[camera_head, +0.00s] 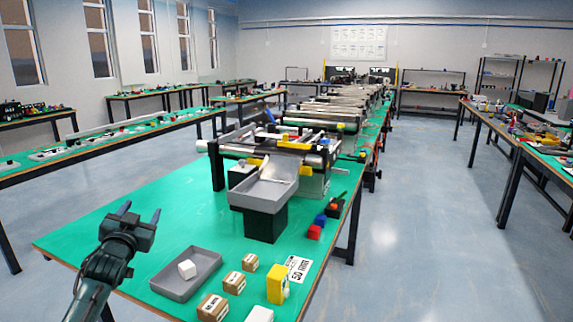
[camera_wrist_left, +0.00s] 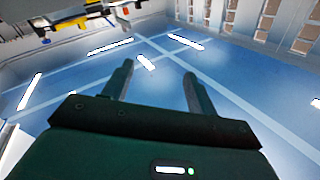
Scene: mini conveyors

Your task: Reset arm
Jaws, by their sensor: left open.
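My left gripper (camera_head: 140,213) is raised over the near left corner of the green table (camera_head: 110,240) in the head view. Its two fingers point up and away and stand apart with nothing between them. My right gripper is not in either view.
A grey tray (camera_head: 165,283) with a white cube (camera_head: 187,269) lies right of my left gripper. Several cardboard boxes (camera_head: 234,283) and a yellow object (camera_head: 277,284) stand nearby. A mini conveyor (camera_head: 290,155) with a grey chute (camera_head: 266,192) stands further back.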

